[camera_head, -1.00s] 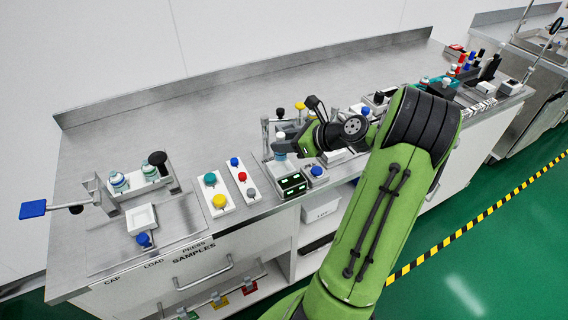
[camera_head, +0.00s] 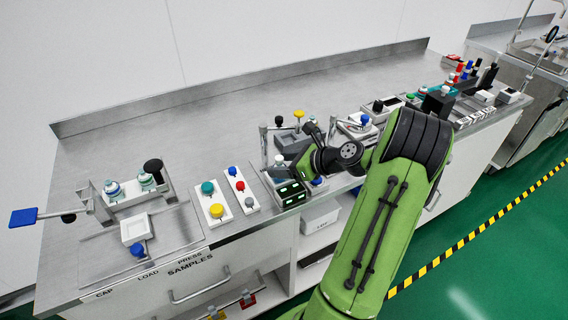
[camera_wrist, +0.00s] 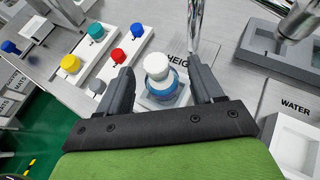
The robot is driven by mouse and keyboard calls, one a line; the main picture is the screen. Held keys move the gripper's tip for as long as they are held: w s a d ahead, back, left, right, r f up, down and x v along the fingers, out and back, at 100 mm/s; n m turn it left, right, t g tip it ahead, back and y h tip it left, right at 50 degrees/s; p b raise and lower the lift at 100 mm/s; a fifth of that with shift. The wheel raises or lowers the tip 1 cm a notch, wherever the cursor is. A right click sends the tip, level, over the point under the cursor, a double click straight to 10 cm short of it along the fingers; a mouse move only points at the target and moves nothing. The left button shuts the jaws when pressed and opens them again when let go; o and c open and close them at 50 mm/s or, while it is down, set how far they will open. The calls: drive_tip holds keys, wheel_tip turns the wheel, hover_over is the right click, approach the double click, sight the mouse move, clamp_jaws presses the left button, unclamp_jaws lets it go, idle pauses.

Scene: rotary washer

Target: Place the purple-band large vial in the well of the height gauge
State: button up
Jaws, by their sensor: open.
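A vial with a white cap (camera_wrist: 157,66) and a blue-looking body stands upright between my fingers in the wrist view. I cannot make out a purple band. It is at the plate of the height gauge (camera_wrist: 178,56), whose label is partly covered; the well under the vial is hidden. In the head view the vial (camera_head: 279,160) shows small beside the gauge's metal post (camera_head: 264,145). My gripper (camera_wrist: 162,84) is open, with one finger on each side of the vial. In the head view my gripper (camera_head: 298,166) is partly hidden by my own wrist.
Button panels (camera_head: 214,203) with coloured knobs lie left of the gauge. A box with green displays (camera_head: 291,192) sits in front. A grey block (camera_wrist: 275,52) and a WATER plate (camera_wrist: 292,105) are at the right in the wrist view. The bench's back left is clear.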

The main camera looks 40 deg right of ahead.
drive_tip(key=shift+s+d+r, duration=0.1)
drive_tip(key=shift+s+r, duration=0.05)
drive_tip(key=shift+r, duration=0.1)
drive_tip(key=p+v, duration=0.4)
drive_tip(key=v, duration=0.8)
drive_tip(key=w+a+r+n+g, duration=0.2)
drive_tip(key=w+a+n+g, duration=0.1)
drive_tip(key=a+n, duration=0.5)
drive_tip(key=w+a+r+n+g, duration=0.2)
drive_tip(key=a+n+g, duration=0.1)
drive_tip(key=a+n, duration=0.55)
drive_tip(key=s+a+r+n+h, duration=0.3)
drive_tip(key=s+a+r+n, duration=0.1)
drive_tip(key=s+a+n, duration=0.9)
drive_tip(key=s+n, duration=0.1)
drive_tip(key=n, duration=0.2)
drive_tip(key=shift+a+h, duration=0.3)
drive_tip(key=shift+a, duration=0.1)
drive_tip(key=shift+r, duration=0.1)
